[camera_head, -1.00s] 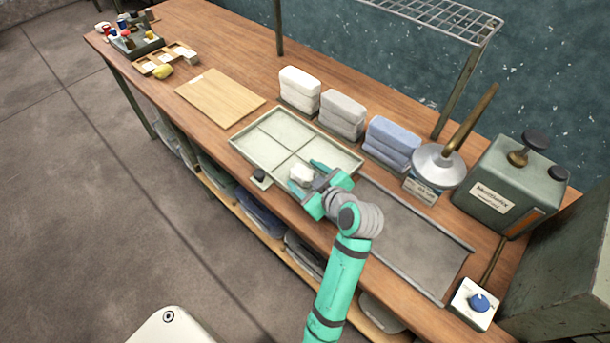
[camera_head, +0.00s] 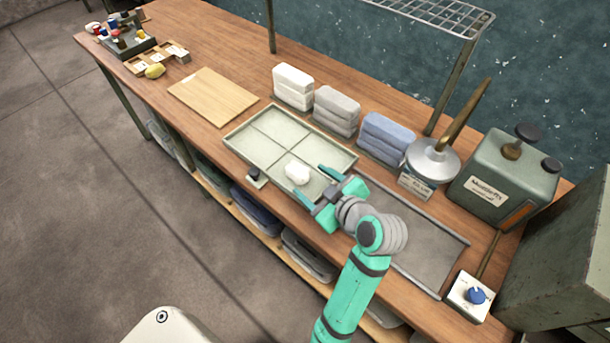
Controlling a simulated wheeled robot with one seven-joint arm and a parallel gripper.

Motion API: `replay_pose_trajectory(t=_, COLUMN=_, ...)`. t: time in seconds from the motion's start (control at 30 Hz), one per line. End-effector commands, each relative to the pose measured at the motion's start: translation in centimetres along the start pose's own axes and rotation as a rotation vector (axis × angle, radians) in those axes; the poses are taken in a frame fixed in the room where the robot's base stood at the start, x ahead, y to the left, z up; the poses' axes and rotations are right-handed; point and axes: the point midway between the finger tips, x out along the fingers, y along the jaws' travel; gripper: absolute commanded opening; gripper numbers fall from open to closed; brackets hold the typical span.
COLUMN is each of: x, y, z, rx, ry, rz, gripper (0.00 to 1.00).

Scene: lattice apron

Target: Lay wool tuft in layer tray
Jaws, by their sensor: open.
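The layer tray (camera_head: 262,165) is a shallow pale green tray with crossing dividers on the wooden bench. A white wool tuft (camera_head: 297,173) lies in its compartment nearest my gripper, at the tray's near right. My gripper (camera_head: 313,182) is open, its teal fingers spread, just to the right of the tuft. The tuft looks clear of both fingers. The other compartments look empty.
White (camera_head: 294,86), grey (camera_head: 336,112) and blue (camera_head: 387,137) wool stacks stand behind the tray. A metal disc tool (camera_head: 433,160) and a green machine (camera_head: 505,180) stand to the right. A wooden board (camera_head: 213,96) lies left. A small dark object (camera_head: 254,176) sits at the tray's front edge.

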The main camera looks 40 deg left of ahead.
Motion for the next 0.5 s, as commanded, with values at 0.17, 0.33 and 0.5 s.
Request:
replay_pose_trajectory(t=0.17, x=-2.9, y=0.1, z=0.0, rx=0.0, ry=0.0, rz=0.004, gripper=0.61)
replay_pose_trajectory(t=0.33, x=-4.2, y=0.0, z=0.0, rx=-0.001, ry=0.0, rz=0.001, gripper=0.61)
replay_pose_trajectory(t=0.5, x=-4.6, y=0.0, z=0.0, rx=-0.001, ry=0.0, rz=0.001, gripper=0.61)
